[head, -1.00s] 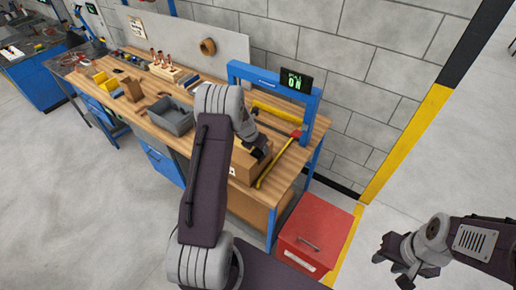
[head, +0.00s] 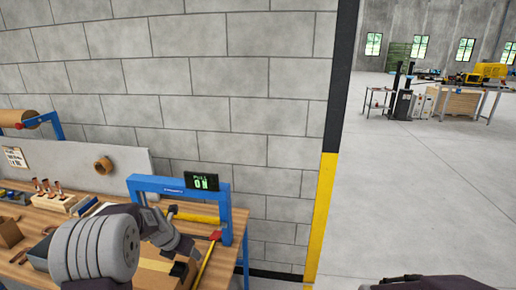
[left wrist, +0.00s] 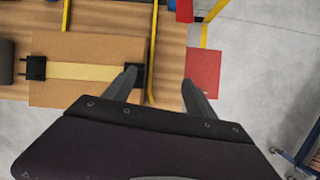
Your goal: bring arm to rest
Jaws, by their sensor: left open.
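My left arm (head: 95,248) reaches in at the bottom left of the head view, over the workbench. Its gripper (head: 188,258) is partly hidden behind my wrist and hangs near the blue frame. In the left wrist view the two fingers (left wrist: 160,78) are spread apart with nothing between them, above the bench's edge beside a brown block (left wrist: 85,50) with a pale strip and black end pieces. Only a dark piece of my right arm (head: 430,284) shows at the bottom right; its gripper is out of view.
The blue frame (head: 150,183) with its lit display (head: 202,182) stands on the wooden bench (head: 40,215). A yellow-handled tool (head: 198,218) and a red-and-yellow bar (head: 207,258) lie close by. Open floor (head: 420,190) lies right.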

